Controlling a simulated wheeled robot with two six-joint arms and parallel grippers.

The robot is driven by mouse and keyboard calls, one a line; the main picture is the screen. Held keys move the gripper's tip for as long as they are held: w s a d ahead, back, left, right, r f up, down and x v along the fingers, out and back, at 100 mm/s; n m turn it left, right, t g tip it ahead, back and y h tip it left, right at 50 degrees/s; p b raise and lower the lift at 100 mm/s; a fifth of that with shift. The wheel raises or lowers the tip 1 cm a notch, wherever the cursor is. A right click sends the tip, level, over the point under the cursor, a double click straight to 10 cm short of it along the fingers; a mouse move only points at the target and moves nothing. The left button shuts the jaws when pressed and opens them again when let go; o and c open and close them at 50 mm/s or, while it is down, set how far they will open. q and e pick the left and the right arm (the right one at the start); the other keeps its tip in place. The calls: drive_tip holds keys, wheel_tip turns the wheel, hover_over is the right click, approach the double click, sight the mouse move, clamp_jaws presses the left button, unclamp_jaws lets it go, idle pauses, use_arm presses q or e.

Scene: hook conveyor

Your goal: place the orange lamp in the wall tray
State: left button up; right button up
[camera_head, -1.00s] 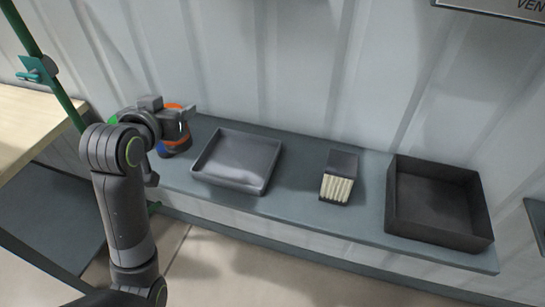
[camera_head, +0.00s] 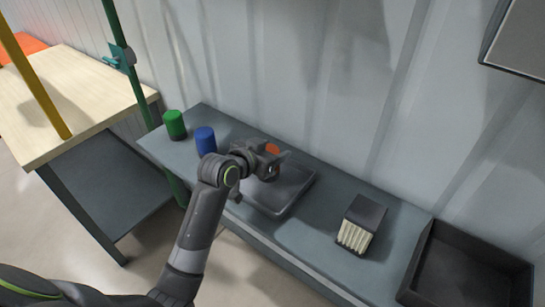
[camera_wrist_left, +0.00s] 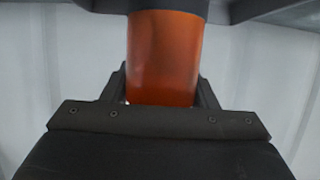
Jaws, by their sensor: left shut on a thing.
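The orange lamp (camera_head: 273,149) is held in my left gripper (camera_head: 268,160), which is shut on it. In the head view only a small part of the lamp shows past the gripper. In the left wrist view the lamp (camera_wrist_left: 165,58) is an orange cylinder between the fingers. The shallow grey tray (camera_head: 294,200) lies on the shelf along the wall. The gripper and lamp appear over the tray's back left part and hide some of it. I cannot tell the exact height above it. My right gripper is not in view.
A green cylinder (camera_head: 174,125) and a blue cylinder (camera_head: 205,141) stand on the shelf (camera_head: 330,256) left of the tray. A dark box with pale slats (camera_head: 361,224) and a deep black bin (camera_head: 425,262) are to the right. A green post (camera_head: 127,62) rises at the left.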

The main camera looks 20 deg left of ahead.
use_arm(q)
drive_tip(key=shift+f, duration=1.2)
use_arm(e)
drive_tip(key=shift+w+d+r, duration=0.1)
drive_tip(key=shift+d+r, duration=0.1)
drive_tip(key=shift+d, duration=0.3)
use_arm(q)
drive_tip(key=shift+f, duration=0.1)
drive_tip(key=o, duration=1)
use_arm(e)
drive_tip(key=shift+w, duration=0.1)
use_arm(q)
drive_tip(key=shift+r, duration=0.2)
drive_tip(key=shift+s+a, duration=0.1)
drive_tip(key=shift+s, duration=0.15)
drive_tip(key=b+v, duration=0.1)
drive_tip(key=v, duration=1)
drive_tip(key=shift+s+a+r, duration=0.1)
drive_tip(key=shift+s+r, duration=0.05)
drive_tip(key=shift+s, duration=0.05)
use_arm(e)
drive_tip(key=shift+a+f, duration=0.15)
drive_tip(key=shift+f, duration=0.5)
